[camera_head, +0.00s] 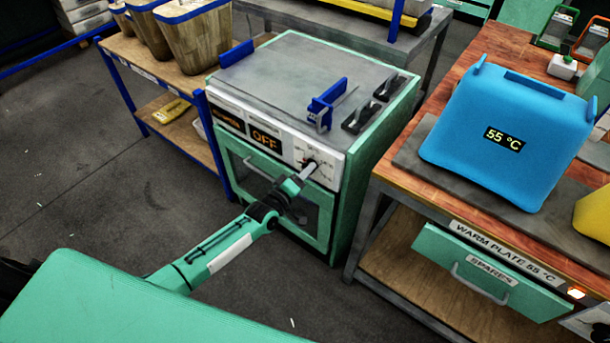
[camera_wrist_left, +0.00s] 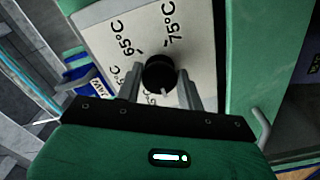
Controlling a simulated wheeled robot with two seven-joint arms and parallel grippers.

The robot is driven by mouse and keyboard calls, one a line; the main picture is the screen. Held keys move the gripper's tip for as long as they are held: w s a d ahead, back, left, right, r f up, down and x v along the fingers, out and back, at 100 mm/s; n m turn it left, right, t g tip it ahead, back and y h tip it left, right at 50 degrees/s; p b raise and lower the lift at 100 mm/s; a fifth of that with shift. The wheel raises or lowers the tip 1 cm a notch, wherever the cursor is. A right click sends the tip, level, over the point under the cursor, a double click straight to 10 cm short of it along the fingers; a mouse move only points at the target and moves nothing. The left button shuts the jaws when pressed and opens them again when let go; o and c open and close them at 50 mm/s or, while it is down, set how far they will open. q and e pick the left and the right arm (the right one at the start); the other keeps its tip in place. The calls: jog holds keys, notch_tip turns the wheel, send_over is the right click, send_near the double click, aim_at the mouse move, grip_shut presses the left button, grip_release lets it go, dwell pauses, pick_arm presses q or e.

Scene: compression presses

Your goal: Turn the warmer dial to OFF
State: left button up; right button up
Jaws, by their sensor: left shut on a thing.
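The warmer (camera_head: 262,85) is a green and grey cabinet with a white front panel. An orange display (camera_head: 264,138) on it reads OFF. The round black dial (camera_wrist_left: 158,72) sits on the white panel, ringed by labels including 65°C and 75°C in the left wrist view; another label is partly hidden. A small pale mark shows at the dial's lower edge, between the fingers. My left gripper (camera_wrist_left: 160,88) has its two fingers on either side of the dial, shut on it.
A blue box (camera_head: 505,105) showing 55 °C stands on a warm plate on the wooden bench at right. A blue clamp-like part (camera_head: 325,103) and dark fittings are on the warmer's top. Wooden bins (camera_head: 195,40) stand on a shelf at left. The floor at left is open.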

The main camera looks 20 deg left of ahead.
pick_arm(q)
jog(key=shift+n+b, duration=1.15)
jog(key=shift+n, duration=1.65)
pick_arm(e)
jog(key=w+a+r, duration=0.1)
jog(key=w+r, duration=0.2)
jog(key=r, duration=0.4)
jog(key=shift+w+a, duration=0.25)
jog(key=shift+w, duration=0.15)
jog(key=shift+r, duration=0.2)
pick_arm(q)
jog(key=o, duration=1)
jog(key=shift+c, duration=0.2)
jog(key=v, duration=1.3)
jog(key=shift+s, duration=0.4)
pick_arm(e)
jog(key=shift+w+r, duration=0.1)
jog(key=shift+r, duration=0.05)
pick_arm(q)
jog(key=shift+a+r, duration=0.1)
pick_arm(e)
jog(key=shift+s, duration=0.2)
